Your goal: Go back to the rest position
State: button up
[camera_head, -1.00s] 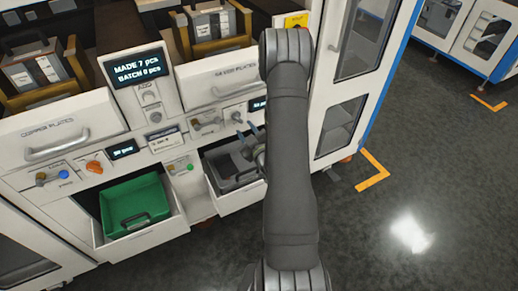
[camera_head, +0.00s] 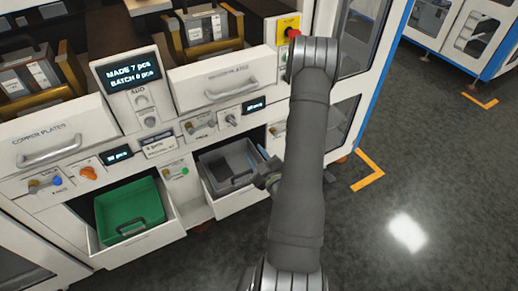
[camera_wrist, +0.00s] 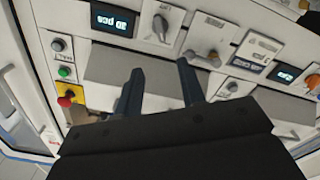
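My gripper (camera_head: 266,168) is beside the right edge of the grey bin (camera_head: 216,185) in the head view, partly hidden by my own forearm. In the wrist view my gripper (camera_wrist: 159,70) has its two dark fingers clearly apart with nothing held between them. The fingers point toward the machine's front panel of knobs and displays.
A green bin (camera_head: 130,209) sits in the pulled-out drawer at left. The machine front has knobs, handles and a red button on yellow (camera_head: 292,32). A glass-door cabinet (camera_head: 345,110) stands right of it. The dark floor (camera_head: 440,170) at right is clear.

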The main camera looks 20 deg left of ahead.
aim_at(233, 123)
jog(key=shift+a, duration=0.1)
jog(key=x, duration=1.7)
jog(key=shift+w+a+f, duration=0.1)
jog(key=shift+w, duration=0.1)
jog(key=shift+s, duration=0.1)
